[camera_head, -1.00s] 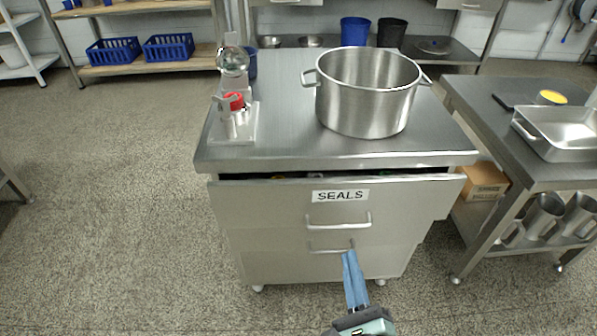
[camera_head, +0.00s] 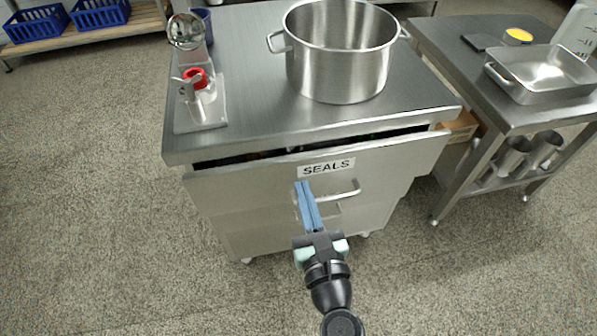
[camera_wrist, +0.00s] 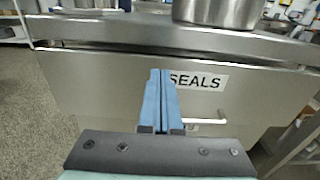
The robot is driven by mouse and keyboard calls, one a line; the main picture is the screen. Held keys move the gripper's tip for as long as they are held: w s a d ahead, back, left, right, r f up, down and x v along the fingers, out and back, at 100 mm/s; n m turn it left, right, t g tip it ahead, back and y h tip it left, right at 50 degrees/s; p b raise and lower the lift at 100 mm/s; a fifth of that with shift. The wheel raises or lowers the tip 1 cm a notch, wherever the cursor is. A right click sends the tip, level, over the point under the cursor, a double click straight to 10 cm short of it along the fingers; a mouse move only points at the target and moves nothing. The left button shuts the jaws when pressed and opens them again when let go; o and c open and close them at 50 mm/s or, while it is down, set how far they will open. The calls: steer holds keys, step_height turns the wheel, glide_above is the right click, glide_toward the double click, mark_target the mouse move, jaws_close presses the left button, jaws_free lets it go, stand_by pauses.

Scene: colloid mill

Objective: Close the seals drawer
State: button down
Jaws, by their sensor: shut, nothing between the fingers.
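The seals drawer (camera_head: 235,180) is the top drawer of a steel cabinet and stands partly open, with a dark gap under the worktop. Its front carries a SEALS label (camera_head: 326,168) and a bar handle (camera_head: 340,192). The drawer also shows in the wrist view (camera_wrist: 100,85), with its label (camera_wrist: 197,81) and part of its handle (camera_wrist: 205,121). My gripper (camera_head: 303,184) has its blue fingers shut and empty.
A large steel pot (camera_head: 340,60) and a small device with a red part (camera_head: 197,85) stand on the worktop (camera_head: 250,70). A side table (camera_head: 465,60) with a steel pan (camera_head: 540,75) is close on the right. The floor at left is clear.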

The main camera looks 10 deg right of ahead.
mark_target(295, 162)
steer(key=shift+w+a, duration=0.15)
steer(key=shift+w, duration=2.05)
steer(key=w, duration=0.4)
steer(key=shift+w+r, duration=0.15)
steer(key=shift+r, duration=0.1)
steer(key=shift+a, duration=0.1)
